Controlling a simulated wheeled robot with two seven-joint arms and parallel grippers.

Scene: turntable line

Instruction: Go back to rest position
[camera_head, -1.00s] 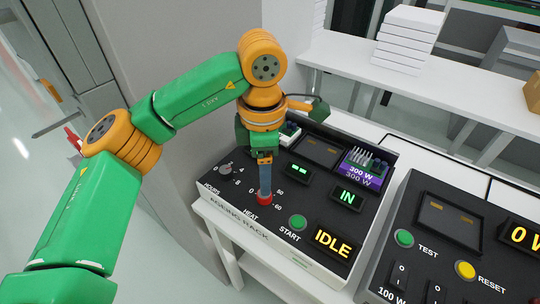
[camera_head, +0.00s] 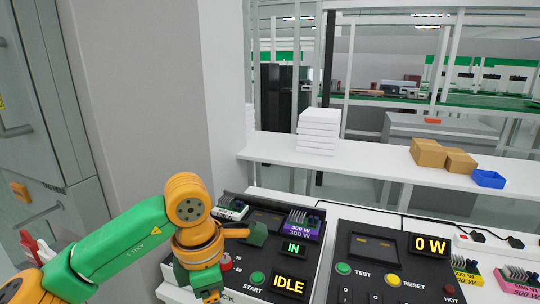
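My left gripper (camera_head: 209,293) hangs low at the bottom of the head view, in front of the ageing rack (camera_head: 322,262); its fingertips are cut off or hidden, so I cannot tell if it is open or shut. A red knob (camera_head: 226,262) on the rack shows just right of my arm. The rack's displays read IN and IDLE (camera_head: 289,282). A board with a purple 300 W label (camera_head: 303,226) sits in the rack's right slot, and another board (camera_head: 232,210) is at its left. My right gripper is not in view.
A test unit (camera_head: 352,232) reading 0 W stands to the right, with labelled boards (camera_head: 519,276) beyond it. Behind is a white shelf (camera_head: 380,165) with white boxes (camera_head: 319,131), brown boxes (camera_head: 428,152) and a blue bin (camera_head: 488,179). A grey wall (camera_head: 150,100) stands at left.

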